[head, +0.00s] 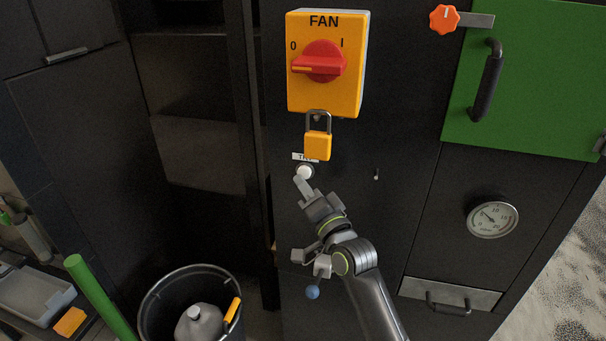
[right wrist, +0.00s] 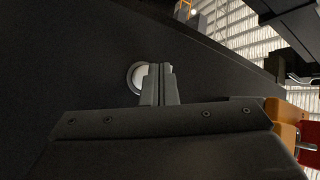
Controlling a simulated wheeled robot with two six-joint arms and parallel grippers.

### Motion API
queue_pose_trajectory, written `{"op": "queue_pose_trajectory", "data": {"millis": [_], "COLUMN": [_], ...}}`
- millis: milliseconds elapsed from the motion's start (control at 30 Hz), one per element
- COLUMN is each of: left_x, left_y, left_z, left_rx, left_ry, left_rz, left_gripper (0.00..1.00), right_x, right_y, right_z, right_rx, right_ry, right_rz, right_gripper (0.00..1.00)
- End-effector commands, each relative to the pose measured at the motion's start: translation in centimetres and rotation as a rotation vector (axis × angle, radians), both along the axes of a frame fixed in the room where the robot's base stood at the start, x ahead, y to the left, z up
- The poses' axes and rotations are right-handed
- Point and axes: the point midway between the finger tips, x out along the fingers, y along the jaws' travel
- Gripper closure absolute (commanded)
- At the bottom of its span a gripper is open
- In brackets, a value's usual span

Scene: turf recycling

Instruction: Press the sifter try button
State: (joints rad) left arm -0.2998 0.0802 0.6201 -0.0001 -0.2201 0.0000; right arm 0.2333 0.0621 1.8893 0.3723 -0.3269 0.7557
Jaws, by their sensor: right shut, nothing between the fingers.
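The try button is a round white button (head: 305,172) on the dark panel, under a partly covered white label (head: 301,157). My right gripper (head: 303,184) is shut and empty, with its fingertips at the button's lower edge in the head view. In the right wrist view the white button (right wrist: 137,76) has a grey ring, and the shut fingers (right wrist: 160,70) overlap its right part. I cannot tell whether the tips touch it. My left gripper is not in view.
A yellow FAN switch box (head: 326,90) with a red knob (head: 319,62) sits above the button. A yellow padlock (head: 317,146) hangs just over the button. A green door (head: 540,80) and a dial gauge (head: 492,218) are at right. A black bucket (head: 153,302) stands lower left.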

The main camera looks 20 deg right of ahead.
Motion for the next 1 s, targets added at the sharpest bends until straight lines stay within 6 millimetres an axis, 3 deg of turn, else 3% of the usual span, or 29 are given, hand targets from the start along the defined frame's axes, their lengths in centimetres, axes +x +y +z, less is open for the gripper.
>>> {"op": "queue_pose_trajectory", "data": {"millis": [267,800,1000], "left_x": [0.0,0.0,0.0], "left_y": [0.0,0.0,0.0], "left_z": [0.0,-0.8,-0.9], "left_rx": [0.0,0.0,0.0], "left_ry": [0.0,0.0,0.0], "left_rz": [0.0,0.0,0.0], "left_gripper": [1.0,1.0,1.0], "right_x": [-0.2,-4.5,-5.0], "right_y": [0.2,3.0,3.4], "right_z": [0.0,-0.1,0.0], "right_rx": [0.001,0.004,0.001], "right_ry": [0.0,0.001,0.0], "right_rz": [0.0,0.001,0.0], "right_gripper": [1.0,1.0,1.0]}}
